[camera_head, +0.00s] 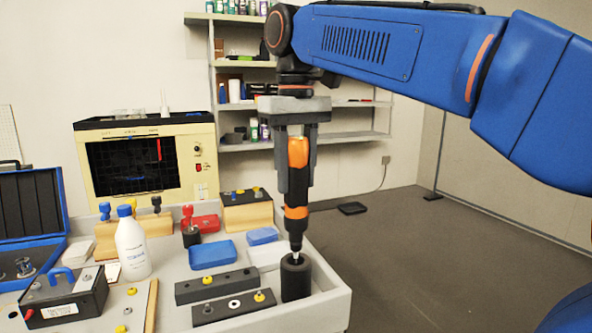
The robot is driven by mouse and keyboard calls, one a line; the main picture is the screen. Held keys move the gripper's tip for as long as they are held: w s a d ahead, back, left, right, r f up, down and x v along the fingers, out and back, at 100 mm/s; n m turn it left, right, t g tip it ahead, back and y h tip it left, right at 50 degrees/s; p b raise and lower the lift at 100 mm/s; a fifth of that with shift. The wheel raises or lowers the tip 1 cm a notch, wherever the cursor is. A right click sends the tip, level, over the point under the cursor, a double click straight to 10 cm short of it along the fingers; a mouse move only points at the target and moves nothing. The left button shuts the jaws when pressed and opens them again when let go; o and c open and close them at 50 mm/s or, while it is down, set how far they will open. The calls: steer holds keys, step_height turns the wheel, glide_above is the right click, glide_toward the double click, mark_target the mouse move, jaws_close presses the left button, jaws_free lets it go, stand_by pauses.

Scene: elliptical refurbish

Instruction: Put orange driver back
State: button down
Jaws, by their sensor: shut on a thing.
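An orange and black driver (296,213) hangs upright in my gripper (296,190) in the head view. The gripper points down and its two fingers are shut on the driver's upper handle. A black cylindrical holder (295,281) stands at the right front of the white workbench tray (330,303). The driver's metal tip is at the top of this holder. I cannot tell whether the tip is inside the opening or just above it.
Dark blocks with knobs (217,285) lie left of the holder. Blue boxes (212,254), a white bottle (132,245) and a black box with a blue handle (66,297) stand farther left. A cream machine (146,160) stands behind. Floor at right is mostly free.

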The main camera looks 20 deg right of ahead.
mark_target(296, 210)
steer(key=shift+f, duration=1.7)
steer(key=shift+f, duration=0.25)
steer(key=shift+f, duration=1.35)
steer(key=shift+f, duration=0.15)
steer(key=shift+f, duration=0.3)
steer(key=c, duration=1.1)
jaws_free()
